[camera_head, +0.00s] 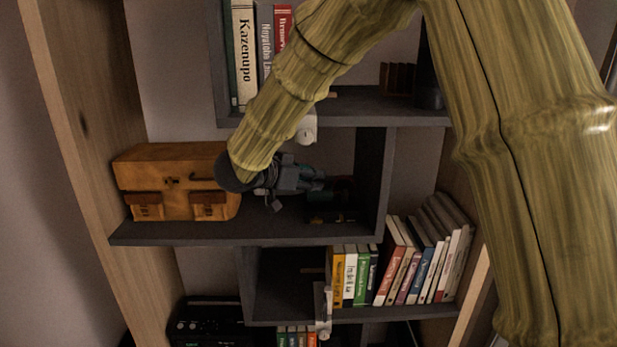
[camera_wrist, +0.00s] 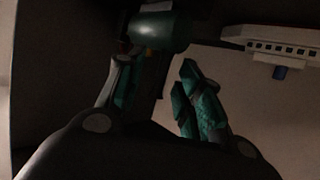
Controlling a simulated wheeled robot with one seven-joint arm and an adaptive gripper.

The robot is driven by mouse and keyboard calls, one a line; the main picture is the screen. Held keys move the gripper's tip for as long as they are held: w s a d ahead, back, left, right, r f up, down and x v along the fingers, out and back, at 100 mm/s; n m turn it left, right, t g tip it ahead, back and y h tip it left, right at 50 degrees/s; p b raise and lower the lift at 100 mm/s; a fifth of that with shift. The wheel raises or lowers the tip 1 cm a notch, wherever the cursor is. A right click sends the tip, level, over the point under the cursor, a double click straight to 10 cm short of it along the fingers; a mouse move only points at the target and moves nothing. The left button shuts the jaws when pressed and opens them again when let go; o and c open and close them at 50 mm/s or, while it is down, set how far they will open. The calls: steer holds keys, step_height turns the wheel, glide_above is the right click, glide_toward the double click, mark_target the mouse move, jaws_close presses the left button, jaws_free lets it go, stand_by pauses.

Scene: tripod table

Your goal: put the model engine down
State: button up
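The model engine is a dark thing with a teal cylinder (camera_wrist: 158,32) at the top of the wrist view, just beyond my fingertips. In the head view a dark, partly hidden shape with a small yellow spot (camera_head: 322,219), probably the engine, is low in the shelf compartment, beside my gripper (camera_head: 308,180). In the wrist view my gripper (camera_wrist: 157,78) has its teal-padded fingers spread, one on each side of the engine's lower part. A gap shows at the right finger; contact at the left finger is unclear. The engine's underside is hidden.
An orange-brown case (camera_head: 165,180) stands left of my gripper on the same dark shelf (camera_head: 200,234). The compartment's side wall (camera_head: 372,180) is close on the right. Books (camera_head: 425,260) fill the shelf below. A pale slotted part (camera_wrist: 280,42) is at the right in the wrist view.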

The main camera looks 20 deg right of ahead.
steer(key=shift+r, duration=0.1)
steer(key=shift+s+a+b, duration=0.1)
steer(key=shift+a+b, duration=0.2)
steer(key=shift+b, duration=0.05)
steer(key=b+v, duration=0.5)
steer(key=v, duration=0.6)
steer(key=shift+r, duration=0.2)
steer(key=shift+a, duration=0.1)
